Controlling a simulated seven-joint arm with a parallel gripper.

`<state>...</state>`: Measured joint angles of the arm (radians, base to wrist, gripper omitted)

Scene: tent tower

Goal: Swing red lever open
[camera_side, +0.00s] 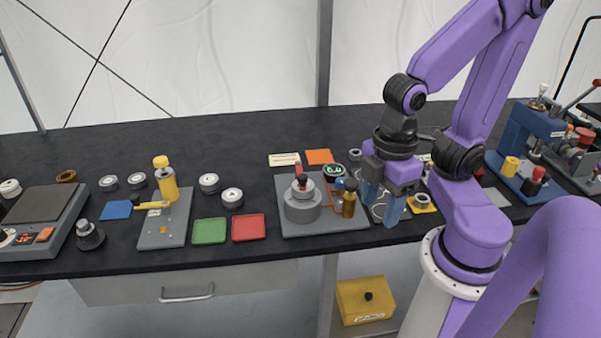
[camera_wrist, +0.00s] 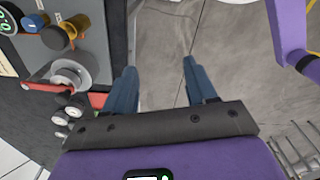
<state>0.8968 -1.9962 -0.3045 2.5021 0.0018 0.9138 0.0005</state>
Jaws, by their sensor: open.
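The grey-plated fixture (camera_side: 290,228) sits mid-table, with a round grey body (camera_side: 303,205) near its left side. A red upright piece (camera_side: 298,168) shows behind the body. My gripper (camera_side: 381,205) is open and empty, right of the gold cylinder. In the wrist view, only floor shows between its fingers (camera_wrist: 160,68).
A green tray (camera_side: 209,231) and a red tray (camera_side: 249,228) lie left of the fixture. A yellow-handled clamp (camera_side: 165,180) stands farther left. A blue press (camera_side: 525,150) stands at right. The table's front edge is close to my gripper.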

